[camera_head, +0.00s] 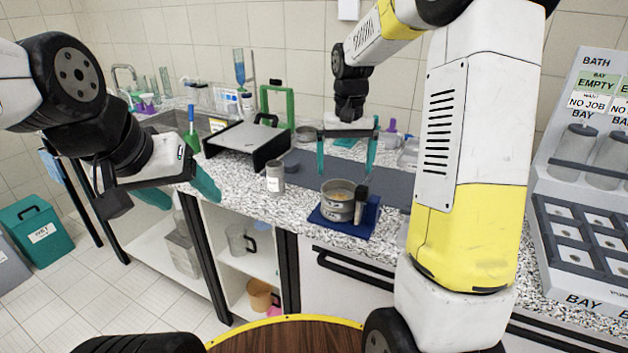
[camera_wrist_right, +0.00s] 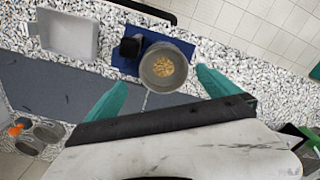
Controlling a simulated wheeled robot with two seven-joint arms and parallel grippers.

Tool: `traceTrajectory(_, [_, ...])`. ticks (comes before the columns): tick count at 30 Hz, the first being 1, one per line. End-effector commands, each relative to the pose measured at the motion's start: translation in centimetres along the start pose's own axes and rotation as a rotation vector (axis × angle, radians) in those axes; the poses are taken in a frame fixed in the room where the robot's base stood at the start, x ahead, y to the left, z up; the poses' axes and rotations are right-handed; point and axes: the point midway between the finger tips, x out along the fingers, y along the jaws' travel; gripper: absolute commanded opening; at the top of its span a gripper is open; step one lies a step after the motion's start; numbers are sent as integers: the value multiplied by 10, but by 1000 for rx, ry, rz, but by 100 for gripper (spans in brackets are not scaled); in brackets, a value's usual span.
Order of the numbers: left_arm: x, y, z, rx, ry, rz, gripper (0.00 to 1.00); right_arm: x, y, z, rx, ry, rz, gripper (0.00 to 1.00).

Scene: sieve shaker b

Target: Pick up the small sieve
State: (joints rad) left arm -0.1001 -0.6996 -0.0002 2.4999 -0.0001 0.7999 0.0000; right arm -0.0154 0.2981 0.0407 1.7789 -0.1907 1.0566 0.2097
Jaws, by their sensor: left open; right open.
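The small sieve (camera_head: 340,193) is a round grey metal pan with tan grains inside. It sits on a blue base (camera_head: 345,222) near the front edge of the speckled counter, with a dark upright block beside it. In the right wrist view the sieve (camera_wrist_right: 166,66) lies ahead of the fingertips. My right gripper (camera_head: 346,170) is open and empty, pointing down above and behind the sieve; it also shows in the right wrist view (camera_wrist_right: 158,88) with its teal fingers spread. My left gripper (camera_head: 203,180) is at the counter's left front, open and away from the sieve.
A grey can (camera_head: 275,177) stands left of the sieve. A black-and-white box (camera_head: 245,143) and a green frame (camera_head: 278,103) are behind it. A grey tray (camera_wrist_right: 68,34) lies beside the base. The bay rack (camera_head: 585,190) stands at right. Dark mat lies behind the sieve.

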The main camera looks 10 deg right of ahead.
Motion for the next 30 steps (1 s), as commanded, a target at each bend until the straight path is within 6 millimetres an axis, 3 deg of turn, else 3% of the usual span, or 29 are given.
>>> traceTrajectory(21, [0, 0, 0, 0, 0, 0, 69, 84, 2, -16, 6, -26, 9, 100])
traceTrajectory(30, [0, 0, 0, 0, 0, 0, 69, 90, 2, -16, 7, -23, 9, 100])
